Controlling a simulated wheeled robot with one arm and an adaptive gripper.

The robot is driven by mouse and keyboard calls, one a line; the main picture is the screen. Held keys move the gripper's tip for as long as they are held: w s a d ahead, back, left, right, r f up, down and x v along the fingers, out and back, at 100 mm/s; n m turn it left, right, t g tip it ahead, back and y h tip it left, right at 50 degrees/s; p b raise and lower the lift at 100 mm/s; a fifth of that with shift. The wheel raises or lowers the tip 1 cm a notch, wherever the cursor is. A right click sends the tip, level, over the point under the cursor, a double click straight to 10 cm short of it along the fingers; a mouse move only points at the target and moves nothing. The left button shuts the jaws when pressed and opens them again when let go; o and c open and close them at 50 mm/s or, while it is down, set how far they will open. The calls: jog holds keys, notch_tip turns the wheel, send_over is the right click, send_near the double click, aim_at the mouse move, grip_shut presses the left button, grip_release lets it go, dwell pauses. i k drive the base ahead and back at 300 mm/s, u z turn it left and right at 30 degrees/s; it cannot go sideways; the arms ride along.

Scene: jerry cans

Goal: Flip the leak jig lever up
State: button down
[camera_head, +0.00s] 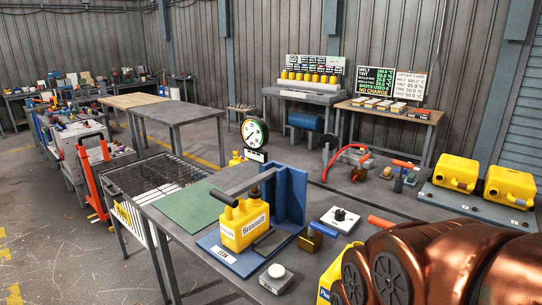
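The leak jig has a blue base (226,254) with a white LEAK label and a tall blue upright wall (292,193). A yellow jerry can (243,223) labelled Bronson stands upright on it. A dark grey bar (240,188) slants above the can. I cannot tell for sure which of these is the jig's lever. My copper-coloured arm fills the lower right; my gripper is not in view.
A white box with a black knob (340,219) and a round white-topped button (276,277) flank the jig. Another red handle (381,222) lies near my arm. A yellow can (330,275) is partly hidden by my arm. A green mat (192,206) is bare.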

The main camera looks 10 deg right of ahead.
aim_at(228, 198)
jog(key=u, duration=0.55)
jog(key=k, duration=0.65)
jog(key=u, duration=0.85)
jog(key=i, duration=1.05)
jog(key=u, duration=0.4)
